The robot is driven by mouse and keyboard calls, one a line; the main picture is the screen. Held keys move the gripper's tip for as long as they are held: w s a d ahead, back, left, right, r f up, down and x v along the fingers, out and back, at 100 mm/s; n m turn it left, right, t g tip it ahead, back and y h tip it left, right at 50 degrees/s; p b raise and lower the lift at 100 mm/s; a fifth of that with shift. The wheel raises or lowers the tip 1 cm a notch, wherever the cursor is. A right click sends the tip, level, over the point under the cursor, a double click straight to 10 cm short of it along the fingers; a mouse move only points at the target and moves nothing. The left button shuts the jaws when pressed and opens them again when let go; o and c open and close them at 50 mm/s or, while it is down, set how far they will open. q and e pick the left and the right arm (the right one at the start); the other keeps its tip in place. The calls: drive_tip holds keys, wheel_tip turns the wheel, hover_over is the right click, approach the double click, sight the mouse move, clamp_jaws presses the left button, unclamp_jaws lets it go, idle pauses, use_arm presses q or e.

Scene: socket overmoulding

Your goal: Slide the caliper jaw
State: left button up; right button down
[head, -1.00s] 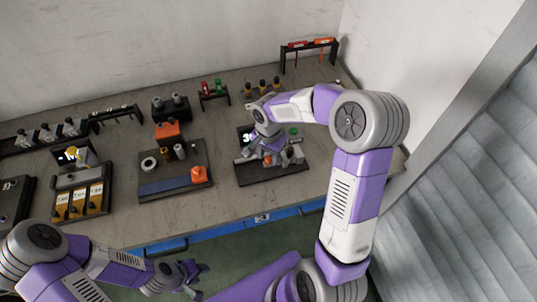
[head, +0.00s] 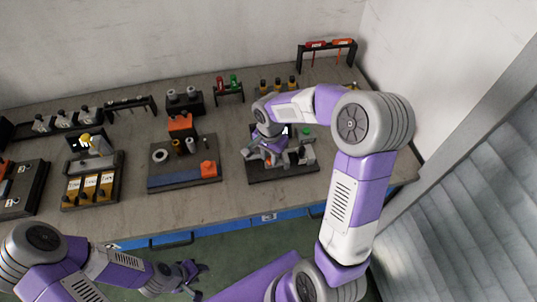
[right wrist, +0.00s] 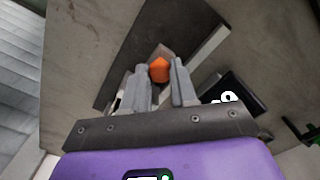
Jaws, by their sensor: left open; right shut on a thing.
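The caliper station is a dark base plate (head: 290,176) on the bench, with a black display partly hidden behind my right gripper. It also shows in the right wrist view as a dark plate (right wrist: 125,65). My right gripper (head: 266,158) is low over the left part of the plate. In the right wrist view, its grey fingers (right wrist: 158,78) are shut on an orange piece (right wrist: 159,68), which looks like the grip of the caliper jaw. The jaw's measuring faces are hidden. My left gripper (head: 192,275) is open and empty, in front of the bench.
A plate with a ring and an orange block (head: 208,169) lies left of the caliper station. A box with yellow labelled bins (head: 91,187) stands further left. Racks of tools (head: 327,46) line the back. Bare bench (head: 132,200) shows between the plates.

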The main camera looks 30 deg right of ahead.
sight(269, 159)
drive_tip(key=c, duration=0.9)
unclamp_jaws()
drive_tip(key=shift+w+a, duration=0.15)
drive_tip(key=shift+a, duration=0.2)
drive_tip(key=shift+d, duration=0.1)
wheel_tip(269, 159, up, 8)
drive_tip(key=shift+f+p, duration=0.2)
drive_tip(key=shift+p, duration=0.85)
